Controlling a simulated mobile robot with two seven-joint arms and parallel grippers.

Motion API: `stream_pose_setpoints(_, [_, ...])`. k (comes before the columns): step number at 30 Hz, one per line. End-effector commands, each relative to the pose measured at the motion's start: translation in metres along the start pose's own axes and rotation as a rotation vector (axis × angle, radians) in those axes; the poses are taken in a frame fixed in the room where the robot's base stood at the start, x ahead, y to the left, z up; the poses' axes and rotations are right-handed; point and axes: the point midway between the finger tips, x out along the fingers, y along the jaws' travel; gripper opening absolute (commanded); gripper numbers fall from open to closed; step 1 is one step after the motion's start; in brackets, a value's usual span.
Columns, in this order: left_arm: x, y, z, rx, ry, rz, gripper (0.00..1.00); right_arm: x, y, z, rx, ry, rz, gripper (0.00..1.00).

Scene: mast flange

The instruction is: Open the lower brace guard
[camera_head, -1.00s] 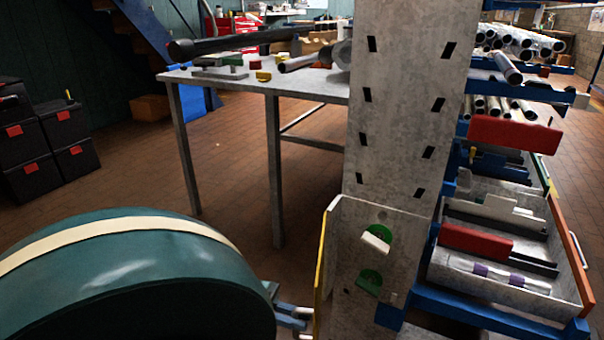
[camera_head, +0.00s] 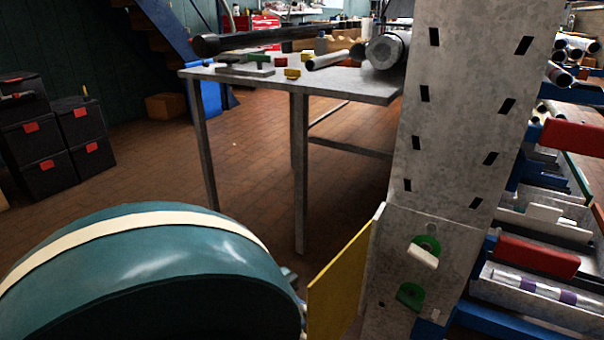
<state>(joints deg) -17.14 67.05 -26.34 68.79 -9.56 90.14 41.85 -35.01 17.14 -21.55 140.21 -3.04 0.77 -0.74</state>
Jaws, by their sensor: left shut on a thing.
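The lower brace guard (camera_head: 340,285) is a yellow plate on the left edge of the grey mast's lower section. It stands out to the left at an angle, with its yellow face showing. Beside it, the mast front shows two green round fittings, the upper (camera_head: 424,251) with a white block and the lower (camera_head: 410,295). My left gripper (camera_head: 298,297) is at the guard's free left edge, shut on it. Most of this gripper is hidden behind my large teal arm part with a cream stripe. My right gripper is not in view.
The tall grey mast (camera_head: 470,110) has several dark slots. A grey workbench (camera_head: 372,88) with tubes and small blocks stands behind. A rack with trays (camera_head: 535,305) is close on the right. Black bins (camera_head: 40,140) stand at the left. Brown floor is clear between bins and bench.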

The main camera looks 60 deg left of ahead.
Motion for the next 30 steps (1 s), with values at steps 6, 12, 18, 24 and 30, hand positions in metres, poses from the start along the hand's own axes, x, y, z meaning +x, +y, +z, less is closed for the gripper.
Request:
stream_pose_setpoints(6, [-0.0035,0.0000,0.0010,-0.002,-0.003,0.000,0.00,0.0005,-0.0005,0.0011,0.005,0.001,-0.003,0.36])
stream_pose_setpoints(12, [-0.0038,-0.0002,0.0008,-0.002,-0.003,0.000,0.00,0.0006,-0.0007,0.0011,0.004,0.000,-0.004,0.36])
stream_pose_setpoints(18, [-0.0038,-0.0003,0.0008,-0.002,-0.004,-0.001,0.16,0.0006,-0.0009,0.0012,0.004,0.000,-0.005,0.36])
stream_pose_setpoints(24, [-0.0036,-0.0007,0.0005,-0.001,-0.003,-0.001,0.30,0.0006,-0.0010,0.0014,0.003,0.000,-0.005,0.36])
stream_pose_setpoints(30, [-0.0037,-0.0010,0.0003,0.000,-0.002,-0.002,0.30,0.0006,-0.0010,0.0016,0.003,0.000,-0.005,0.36])
